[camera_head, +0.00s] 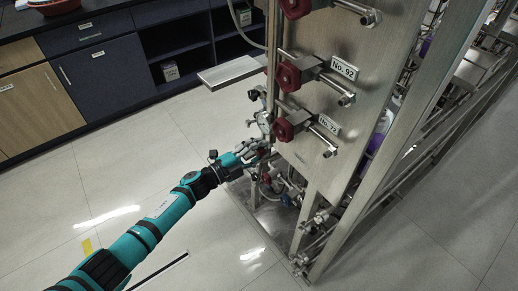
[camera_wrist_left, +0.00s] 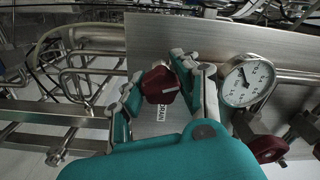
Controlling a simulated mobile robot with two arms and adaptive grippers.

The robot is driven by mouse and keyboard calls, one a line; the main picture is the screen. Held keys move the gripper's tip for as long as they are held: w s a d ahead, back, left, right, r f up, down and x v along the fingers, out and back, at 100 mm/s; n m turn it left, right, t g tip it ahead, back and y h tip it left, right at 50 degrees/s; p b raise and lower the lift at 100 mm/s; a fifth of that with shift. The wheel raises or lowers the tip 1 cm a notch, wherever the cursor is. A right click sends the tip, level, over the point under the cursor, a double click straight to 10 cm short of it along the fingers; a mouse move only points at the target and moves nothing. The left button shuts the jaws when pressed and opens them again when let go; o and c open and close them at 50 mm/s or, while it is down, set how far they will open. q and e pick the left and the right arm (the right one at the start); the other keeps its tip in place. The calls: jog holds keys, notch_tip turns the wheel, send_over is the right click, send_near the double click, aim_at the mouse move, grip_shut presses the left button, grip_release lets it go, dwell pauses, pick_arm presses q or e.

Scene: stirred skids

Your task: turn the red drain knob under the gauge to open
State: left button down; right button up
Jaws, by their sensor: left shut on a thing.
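The red drain knob (camera_wrist_left: 158,86) sits between the two fingers of my left gripper (camera_wrist_left: 158,72) in the left wrist view. The fingers are closed on its sides. The knob has a pale line on its face, and a small DRAIN label (camera_wrist_left: 162,113) is on the metal panel beside it. The round white gauge (camera_wrist_left: 247,80) is to the right of the fingers in this view. In the head view my left gripper (camera_head: 257,150) reaches the skid's lower left side, and I cannot make out the drain knob there. My right gripper is in neither view.
Red valve handles (camera_head: 289,76) and labels No. 92 (camera_head: 344,68) and No. 72 (camera_head: 329,124) are on the metal skid panel (camera_head: 330,100) above the gripper. Pipes crowd the space below. Dark cabinets (camera_head: 100,75) stand behind. The tiled floor (camera_head: 110,180) is open at left.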

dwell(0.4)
pick_arm(q)
jog(key=c, duration=0.9)
grip_release()
jog(key=v, duration=1.2)
